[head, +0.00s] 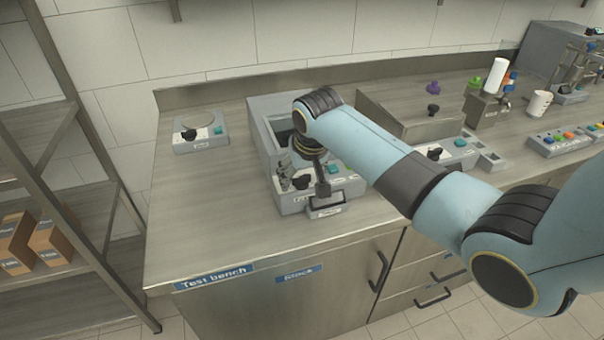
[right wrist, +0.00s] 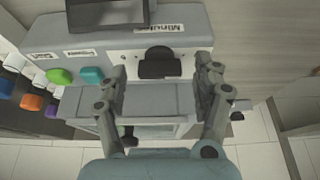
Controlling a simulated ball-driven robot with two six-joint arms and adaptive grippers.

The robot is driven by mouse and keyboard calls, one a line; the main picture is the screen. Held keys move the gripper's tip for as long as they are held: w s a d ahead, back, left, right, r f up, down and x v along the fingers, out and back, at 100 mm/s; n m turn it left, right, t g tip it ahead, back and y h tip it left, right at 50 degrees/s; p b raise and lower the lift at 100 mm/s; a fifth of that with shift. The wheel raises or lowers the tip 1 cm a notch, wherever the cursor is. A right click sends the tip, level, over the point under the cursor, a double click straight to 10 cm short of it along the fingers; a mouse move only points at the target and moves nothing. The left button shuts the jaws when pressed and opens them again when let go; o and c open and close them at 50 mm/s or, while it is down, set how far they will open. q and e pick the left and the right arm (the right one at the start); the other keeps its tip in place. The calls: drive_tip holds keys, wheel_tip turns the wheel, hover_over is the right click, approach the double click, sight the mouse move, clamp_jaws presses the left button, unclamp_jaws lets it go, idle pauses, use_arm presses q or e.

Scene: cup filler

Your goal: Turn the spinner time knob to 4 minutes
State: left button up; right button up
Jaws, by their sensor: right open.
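The spinner (head: 262,128) is a grey box unit on the bench, with a control panel on its front. In the right wrist view its panel (right wrist: 105,58) carries a black time knob (right wrist: 160,62) under a label reading "Minutes". The knob's setting cannot be read. My right gripper (right wrist: 163,82) is open, with one finger on each side of the knob and apart from it. In the head view my right gripper (head: 304,184) is over the front panel, and the arm hides part of the unit. My left gripper is not in view.
Another knobbed unit (head: 450,152) stands to the right. A button panel (head: 566,140) and white cup (head: 538,104) are further right. The bench's front left (head: 210,225) is clear.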

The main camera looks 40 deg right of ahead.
drive_tip(key=c, duration=1.2)
